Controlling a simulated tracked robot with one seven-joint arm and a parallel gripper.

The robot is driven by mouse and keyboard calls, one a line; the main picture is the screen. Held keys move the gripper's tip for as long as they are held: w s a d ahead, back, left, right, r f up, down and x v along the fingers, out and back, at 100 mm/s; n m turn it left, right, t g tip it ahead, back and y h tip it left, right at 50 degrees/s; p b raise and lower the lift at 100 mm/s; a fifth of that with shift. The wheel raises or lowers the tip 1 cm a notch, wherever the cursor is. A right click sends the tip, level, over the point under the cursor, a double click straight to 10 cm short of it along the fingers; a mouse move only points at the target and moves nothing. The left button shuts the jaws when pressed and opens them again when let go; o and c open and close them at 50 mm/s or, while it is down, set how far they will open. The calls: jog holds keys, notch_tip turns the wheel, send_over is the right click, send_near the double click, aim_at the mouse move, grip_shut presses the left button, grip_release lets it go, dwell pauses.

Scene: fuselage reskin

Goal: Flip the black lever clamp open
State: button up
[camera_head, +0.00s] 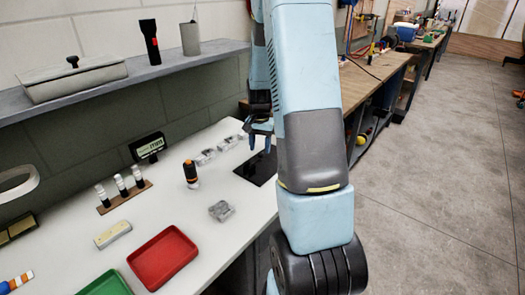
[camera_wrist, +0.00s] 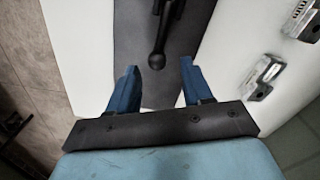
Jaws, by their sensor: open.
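The black lever clamp (camera_wrist: 162,38) shows in the wrist view at the top middle, its handle ending in a round knob that points toward my gripper. It stands on a dark grey plate (camera_wrist: 130,45); its far end is cut off by the frame. My gripper (camera_wrist: 160,68) is open, with one blue finger on each side of the knob; I see no contact with it. In the head view my gripper (camera_head: 260,132) hangs above the black plate (camera_head: 258,168) at the bench's far right; the clamp cannot be made out there.
Two metal blocks (camera_wrist: 262,78) (camera_wrist: 303,20) lie right of the plate in the wrist view. On the white bench (camera_head: 180,215) stand an orange-black tool (camera_head: 191,174), a grey block (camera_head: 221,211), a red tray (camera_head: 163,258) and a small display (camera_head: 148,146). A shelf (camera_head: 150,85) runs along the wall.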

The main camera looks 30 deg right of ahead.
jog(key=shift+f, duration=1.3)
grip_shut()
jog(key=shift+w+d+r, duration=0.1)
jog(key=shift+d, duration=0.15)
